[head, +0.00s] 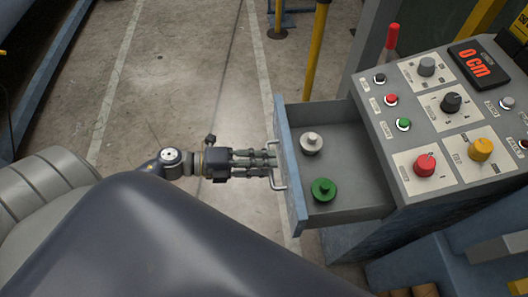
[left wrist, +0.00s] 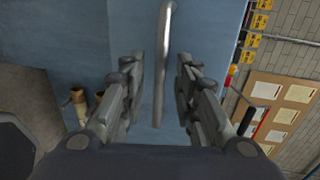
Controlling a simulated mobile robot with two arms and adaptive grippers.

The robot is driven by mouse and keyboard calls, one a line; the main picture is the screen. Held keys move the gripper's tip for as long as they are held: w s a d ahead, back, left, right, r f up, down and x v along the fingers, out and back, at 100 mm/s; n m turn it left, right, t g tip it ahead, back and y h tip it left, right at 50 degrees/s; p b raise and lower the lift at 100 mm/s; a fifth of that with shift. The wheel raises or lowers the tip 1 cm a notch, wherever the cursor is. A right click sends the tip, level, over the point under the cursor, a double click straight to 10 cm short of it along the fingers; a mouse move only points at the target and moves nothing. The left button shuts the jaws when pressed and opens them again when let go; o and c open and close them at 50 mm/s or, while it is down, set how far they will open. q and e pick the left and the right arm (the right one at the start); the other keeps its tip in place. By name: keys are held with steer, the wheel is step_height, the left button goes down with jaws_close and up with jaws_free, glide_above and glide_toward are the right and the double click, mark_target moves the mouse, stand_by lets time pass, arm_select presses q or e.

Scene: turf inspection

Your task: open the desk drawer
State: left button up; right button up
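The desk drawer (head: 290,190) is pulled out of the grey control desk (head: 440,120), with its inside showing. Its metal bar handle (head: 277,168) is on the blue front panel. My left gripper (head: 272,160) is at this handle. In the left wrist view the handle (left wrist: 163,70) runs between the two fingers of my left gripper (left wrist: 160,95), with a gap on each side, so the gripper is open around it. The drawer's blue front (left wrist: 205,30) lies behind. My right gripper is in neither view.
A pale knob (head: 312,143) and a green knob (head: 323,189) lie in the drawer. The desk top carries several knobs, buttons and a red display (head: 476,64). A yellow post (head: 317,50) stands behind the drawer. Concrete floor to the left is clear.

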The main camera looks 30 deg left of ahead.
arm_select(q)
steer(key=v, duration=1.2)
